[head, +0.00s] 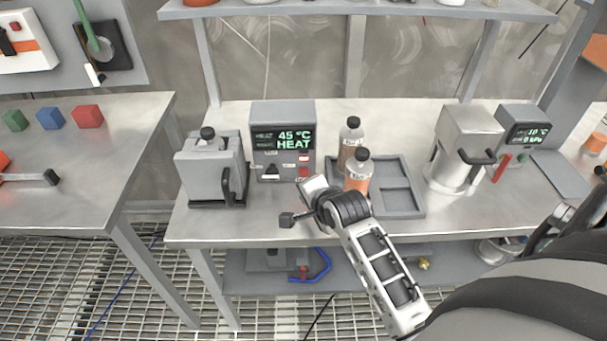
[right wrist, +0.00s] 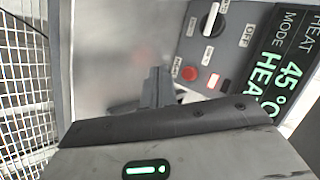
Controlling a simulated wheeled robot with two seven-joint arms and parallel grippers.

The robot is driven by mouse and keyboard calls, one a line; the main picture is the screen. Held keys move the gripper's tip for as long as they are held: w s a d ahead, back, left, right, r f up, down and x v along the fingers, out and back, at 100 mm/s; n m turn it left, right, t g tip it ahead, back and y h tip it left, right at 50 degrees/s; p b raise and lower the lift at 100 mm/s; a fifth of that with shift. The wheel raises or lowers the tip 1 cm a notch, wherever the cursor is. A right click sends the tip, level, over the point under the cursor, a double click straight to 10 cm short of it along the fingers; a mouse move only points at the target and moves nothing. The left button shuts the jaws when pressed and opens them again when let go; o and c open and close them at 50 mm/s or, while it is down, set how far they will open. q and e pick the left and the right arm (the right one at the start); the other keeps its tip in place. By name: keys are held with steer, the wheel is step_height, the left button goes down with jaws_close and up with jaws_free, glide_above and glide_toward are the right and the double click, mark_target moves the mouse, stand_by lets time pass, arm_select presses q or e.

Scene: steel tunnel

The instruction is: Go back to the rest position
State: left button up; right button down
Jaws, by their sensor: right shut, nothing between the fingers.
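My right gripper (head: 288,219) is in front of the heater control box, above the front edge of the middle steel table (head: 260,229). Its fingers are shut and empty. In the right wrist view the dark fingers (right wrist: 152,92) show against the steel table top, close to the box's red button and knob. The control box (head: 283,112) reads 45 °C and HEAT. My right arm comes in from the lower right, in front of the grey tray. My left gripper is in neither view.
A grey clamped vessel (head: 212,172) stands left of the box. A steel canister (head: 461,150) and a gauge box (head: 523,129) stand right. Coloured cubes sit on the left table.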

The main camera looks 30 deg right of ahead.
steer(key=shift+s, duration=0.1)
stand_by(0.4)
steer(key=s+a+r+n+g+y, duration=0.1)
steer(key=s+a+n+g, duration=0.25)
steer(key=s+n, duration=0.7)
steer(key=s+a+r+n+g+y, duration=0.1)
steer(key=s+a+n+g, duration=0.3)
steer(key=s+n, duration=0.65)
steer(key=w+a+f+t+y, duration=0.1)
steer(key=w+a+f+t, duration=0.1)
steer(key=f+t, duration=0.2)
steer(key=w+a+f+m+t+y, duration=0.1)
steer(key=w+a+f+t, duration=0.1)
steer(key=f, duration=0.4)
steer(key=shift+w+a+f+t, duration=0.15)
steer(key=shift+w+a+t, duration=0.25)
steer(key=shift+a+t, duration=0.45)
